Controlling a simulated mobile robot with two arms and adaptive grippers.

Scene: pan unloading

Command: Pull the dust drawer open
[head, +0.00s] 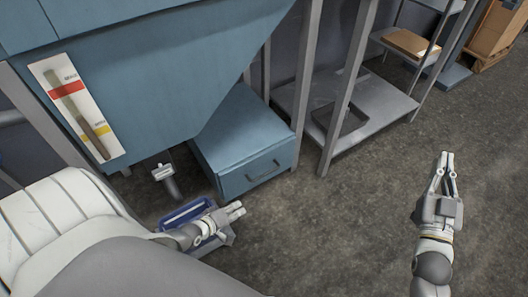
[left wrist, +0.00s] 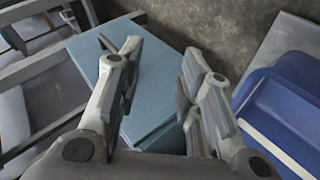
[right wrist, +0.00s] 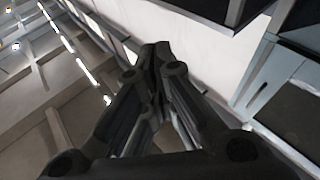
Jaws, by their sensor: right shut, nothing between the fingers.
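The dust drawer (head: 244,140) is a blue metal box under the blue hopper, with a dark bar handle (head: 263,170) on its front face. The drawer also shows in the left wrist view (left wrist: 152,85), behind my fingers. My left gripper (head: 238,211) is below and left of the handle in the head view, apart from it. In the left wrist view my left gripper (left wrist: 160,55) has its fingers spread, with nothing held between them. My right gripper (head: 447,158) is far to the right of the drawer, over bare floor. In the right wrist view its fingertips (right wrist: 160,50) are together and empty.
A blue bin (head: 185,213) on a grey base stands beside my left gripper; it also shows in the left wrist view (left wrist: 290,110). A grey metal shelf (head: 375,118) stands right of the drawer. The concrete floor (head: 330,230) before the drawer is clear.

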